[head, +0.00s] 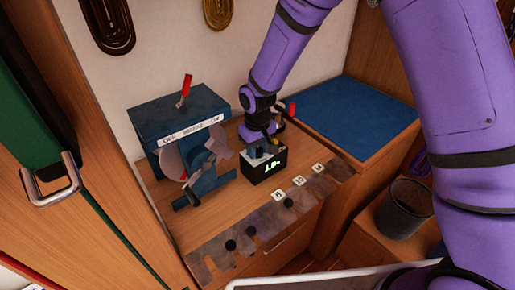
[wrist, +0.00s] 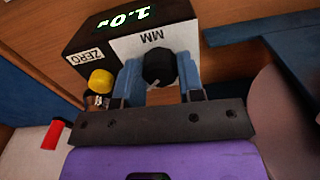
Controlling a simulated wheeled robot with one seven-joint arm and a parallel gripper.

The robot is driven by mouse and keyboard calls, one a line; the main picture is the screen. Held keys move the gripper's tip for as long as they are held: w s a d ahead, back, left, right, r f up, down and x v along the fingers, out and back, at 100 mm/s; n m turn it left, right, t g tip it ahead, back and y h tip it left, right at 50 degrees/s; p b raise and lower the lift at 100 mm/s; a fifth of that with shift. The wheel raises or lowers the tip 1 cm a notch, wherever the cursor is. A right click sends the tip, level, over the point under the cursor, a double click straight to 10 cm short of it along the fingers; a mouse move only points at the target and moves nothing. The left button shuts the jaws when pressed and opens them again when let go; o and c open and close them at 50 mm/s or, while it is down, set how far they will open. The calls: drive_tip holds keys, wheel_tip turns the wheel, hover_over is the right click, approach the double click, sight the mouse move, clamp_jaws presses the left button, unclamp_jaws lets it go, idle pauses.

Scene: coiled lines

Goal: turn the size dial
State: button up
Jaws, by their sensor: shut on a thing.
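The black size dial (wrist: 160,68) sits on the white panel of a small black box (wrist: 90,35), by the letters MM. The box's green display reads about 1.0 in the wrist view. A yellow knob (wrist: 100,81) is beside the dial, by the word ZERO. My gripper (wrist: 160,78) has its two blue fingers on either side of the dial and is shut on it. In the head view the box (head: 268,172) stands on the wooden bench, with my gripper (head: 262,146) over its top. The dial is mostly hidden there.
A blue machine (head: 180,118) with a red lever (head: 186,86) and grey disc parts stands left of the box. A blue-topped surface (head: 345,115) is to the right. A metal strip (head: 290,215) with notches and number tags runs along the bench's front. A dark bin (head: 404,210) is lower right.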

drive_tip(key=shift+n, duration=0.3)
drive_tip(key=n, duration=1.4)
drive_tip(key=shift+n, duration=2.5)
drive_tip(key=o, duration=0.9)
